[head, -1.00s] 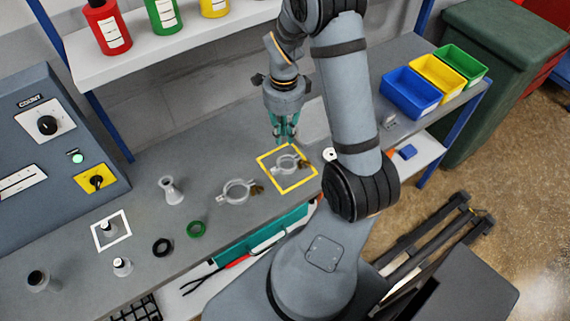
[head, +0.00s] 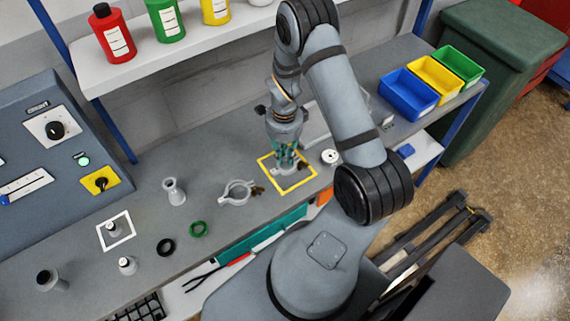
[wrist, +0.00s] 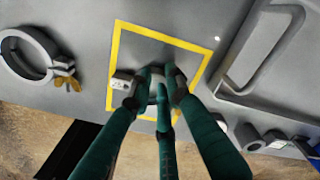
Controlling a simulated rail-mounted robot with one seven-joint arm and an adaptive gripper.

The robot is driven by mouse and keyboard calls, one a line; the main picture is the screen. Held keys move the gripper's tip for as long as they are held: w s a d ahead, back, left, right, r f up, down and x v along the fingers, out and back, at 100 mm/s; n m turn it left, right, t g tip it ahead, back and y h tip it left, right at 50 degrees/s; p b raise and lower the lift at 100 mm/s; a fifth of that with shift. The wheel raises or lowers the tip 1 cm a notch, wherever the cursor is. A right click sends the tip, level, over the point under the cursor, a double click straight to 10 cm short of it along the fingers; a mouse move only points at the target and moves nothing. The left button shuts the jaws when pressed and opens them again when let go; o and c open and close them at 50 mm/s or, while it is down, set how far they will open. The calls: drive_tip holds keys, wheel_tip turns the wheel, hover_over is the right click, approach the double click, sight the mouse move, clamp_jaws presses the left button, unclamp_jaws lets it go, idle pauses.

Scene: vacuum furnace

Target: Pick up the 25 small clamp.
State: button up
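The small clamp (wrist: 123,82) is a grey metal ring clamp lying inside the yellow square outline on the bench. In the head view it shows low under my gripper (head: 286,160), at the square (head: 266,180). In the wrist view the teal fingers of my gripper (wrist: 159,80) reach down around the clamp, with a grey part of it between the fingertips and a lug out to the left. The fingers hide much of the clamp. I cannot tell whether they press on it.
A larger clamp (head: 236,192) with a brass wing nut lies left of the square; it also shows in the wrist view (wrist: 30,55). A white round part (head: 330,157) lies to the right. Blue (head: 408,93), yellow and green bins stand at the right end. A shelf with bottles overhangs behind.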

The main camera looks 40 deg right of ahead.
drive_tip(key=shift+c, duration=0.2)
drive_tip(key=c, duration=0.3)
clamp_jaws()
